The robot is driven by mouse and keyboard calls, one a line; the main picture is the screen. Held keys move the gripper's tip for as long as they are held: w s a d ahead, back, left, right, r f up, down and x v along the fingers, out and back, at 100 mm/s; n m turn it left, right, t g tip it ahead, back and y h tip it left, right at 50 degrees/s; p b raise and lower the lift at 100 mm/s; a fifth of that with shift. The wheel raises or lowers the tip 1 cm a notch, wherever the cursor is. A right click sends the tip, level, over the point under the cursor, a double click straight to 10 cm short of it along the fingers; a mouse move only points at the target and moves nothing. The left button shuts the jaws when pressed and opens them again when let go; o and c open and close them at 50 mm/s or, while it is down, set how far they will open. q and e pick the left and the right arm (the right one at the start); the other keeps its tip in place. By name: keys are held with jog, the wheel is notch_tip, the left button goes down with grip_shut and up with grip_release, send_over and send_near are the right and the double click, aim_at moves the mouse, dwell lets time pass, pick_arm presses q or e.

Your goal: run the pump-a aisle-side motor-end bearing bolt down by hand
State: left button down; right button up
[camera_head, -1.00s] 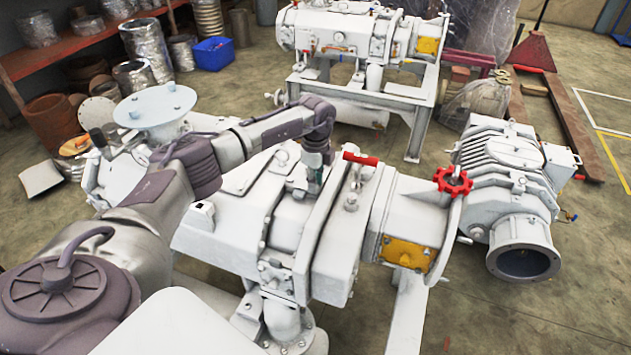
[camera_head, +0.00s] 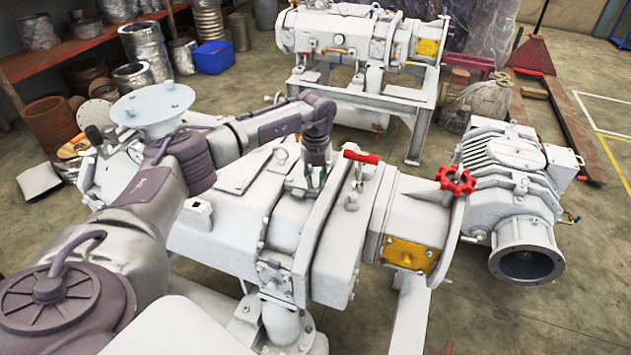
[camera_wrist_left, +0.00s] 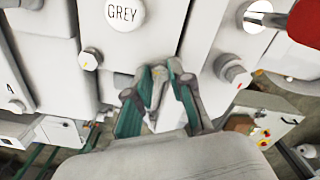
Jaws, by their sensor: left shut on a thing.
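The white pump (camera_head: 225,235) nearest me fills the middle of the head view. My left gripper (camera_head: 310,188) points down at its top, just left of the raised ribs and the red-handled lever (camera_head: 361,157). In the left wrist view, the green-padded fingers of my left gripper (camera_wrist_left: 158,88) are closed around a small grey bolt (camera_wrist_left: 157,86) beside the pump's casing. The fingers hide much of the bolt, and I cannot tell how far it is seated. My right gripper is not in view.
A red handwheel (camera_head: 456,181) and a yellow plate (camera_head: 410,254) are at the pump's right end. A second pump (camera_head: 340,42) stands behind, and a finned grey unit (camera_head: 510,175) stands right.

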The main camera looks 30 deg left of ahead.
pick_arm(q)
jog(key=m+b, duration=0.1)
jog(key=m, duration=0.3)
jog(key=shift+w+m, duration=0.1)
jog(key=shift+m, duration=0.2)
jog(key=m+b, duration=0.1)
jog(key=m, duration=0.3)
jog(key=shift+r+m, duration=0.1)
jog(key=shift+m, duration=0.2)
jog(key=m+b, duration=0.1)
jog(key=m, duration=0.3)
jog(key=shift+m+b, duration=0.3)
jog(key=m, duration=0.3)
jog(key=shift+m+b, duration=0.3)
jog(key=shift+b, duration=0.1)
jog(key=m, duration=0.3)
jog(key=shift+r+m+b, duration=0.1)
jog(key=shift+m+b, duration=0.2)
jog(key=shift+b, duration=0.05)
jog(key=m, duration=0.3)
jog(key=shift+m+b, duration=0.3)
jog(key=shift+b, duration=0.05)
jog(key=m, duration=0.4)
jog(key=shift+b, duration=0.3)
jog(key=shift+m, duration=2.1)
